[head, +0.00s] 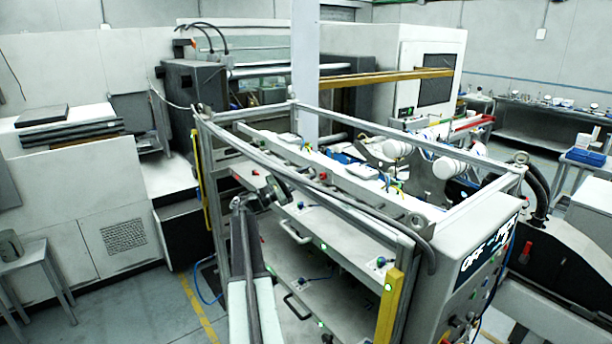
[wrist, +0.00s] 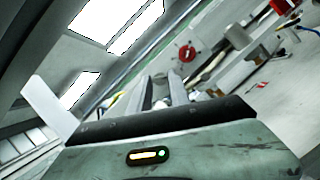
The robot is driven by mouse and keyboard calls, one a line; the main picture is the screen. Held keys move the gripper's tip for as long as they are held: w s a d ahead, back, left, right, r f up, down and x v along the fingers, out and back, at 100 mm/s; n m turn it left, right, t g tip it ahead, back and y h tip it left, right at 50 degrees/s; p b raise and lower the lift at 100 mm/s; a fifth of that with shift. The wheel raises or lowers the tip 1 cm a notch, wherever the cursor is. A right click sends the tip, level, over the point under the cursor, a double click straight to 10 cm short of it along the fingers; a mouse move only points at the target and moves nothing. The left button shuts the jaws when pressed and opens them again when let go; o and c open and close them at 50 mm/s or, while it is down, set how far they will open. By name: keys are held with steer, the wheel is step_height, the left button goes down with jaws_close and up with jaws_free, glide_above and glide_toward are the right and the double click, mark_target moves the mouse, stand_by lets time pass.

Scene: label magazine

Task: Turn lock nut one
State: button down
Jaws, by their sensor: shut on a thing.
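My gripper (head: 272,190) is at the left end of the framed machine, at the height of its upper deck, with my arm rising to it from below. In the wrist view, the two grey fingers of my gripper (wrist: 162,92) point away from the camera. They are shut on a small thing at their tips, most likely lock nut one. Its outline is too small and too hidden to make out. A red round knob (wrist: 187,53) on a pale plate shows beyond the fingers, apart from them.
The machine's metal frame (head: 365,130) and a thick dark cable (head: 350,202) pass close to my gripper. Drawer handles (head: 293,232) stick out below it. A yellow upright (head: 389,305) stands at the near corner. Floor at the left (head: 130,310) is clear.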

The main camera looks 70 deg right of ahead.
steer(key=shift+s, duration=0.1)
steer(key=c, duration=1.2)
jaws_free()
steer(key=b+v, duration=0.2)
steer(key=v, duration=0.6)
steer(key=shift+b, duration=0.3)
